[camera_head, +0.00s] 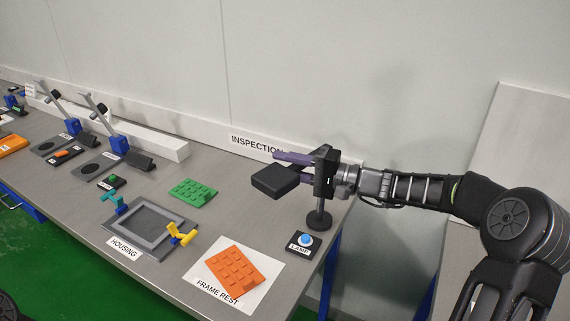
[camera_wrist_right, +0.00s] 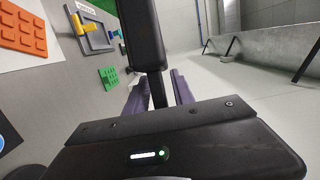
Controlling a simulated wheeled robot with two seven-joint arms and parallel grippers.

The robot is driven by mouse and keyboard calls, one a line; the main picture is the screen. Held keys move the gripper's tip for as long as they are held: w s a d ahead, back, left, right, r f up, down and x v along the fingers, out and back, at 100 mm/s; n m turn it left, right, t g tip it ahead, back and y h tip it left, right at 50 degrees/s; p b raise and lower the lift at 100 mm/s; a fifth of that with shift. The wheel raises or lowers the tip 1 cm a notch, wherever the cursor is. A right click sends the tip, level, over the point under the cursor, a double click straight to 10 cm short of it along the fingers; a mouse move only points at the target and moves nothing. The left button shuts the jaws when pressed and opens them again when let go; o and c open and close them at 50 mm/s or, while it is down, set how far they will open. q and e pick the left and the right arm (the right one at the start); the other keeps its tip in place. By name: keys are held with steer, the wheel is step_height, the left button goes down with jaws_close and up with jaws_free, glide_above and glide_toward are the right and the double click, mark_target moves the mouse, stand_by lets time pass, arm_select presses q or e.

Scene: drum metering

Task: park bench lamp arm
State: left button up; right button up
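The bench lamp has a black box-shaped head (camera_head: 276,181) and a round black base (camera_head: 319,221) with a short post at the table's right end. The head and its dark arm (camera_wrist_right: 158,92) also show in the right wrist view. My right gripper (camera_head: 290,157) is at the lamp, its purple fingers pointing left just above and behind the head. In the wrist view the fingers stand apart on either side of the lamp arm, with narrow gaps seeming to show. Its body hides the upper post. My left gripper is out of view.
A LAMP button (camera_head: 305,240) is beside the base. An orange plate (camera_head: 236,268) lies on the white FRAME REST sheet. The grey housing frame (camera_head: 150,228) with teal and yellow clamps and a green plate (camera_head: 193,191) lie left. The INSPECTION wall (camera_head: 215,137) stands behind.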

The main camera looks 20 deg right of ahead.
jaws_close()
stand_by(1.2)
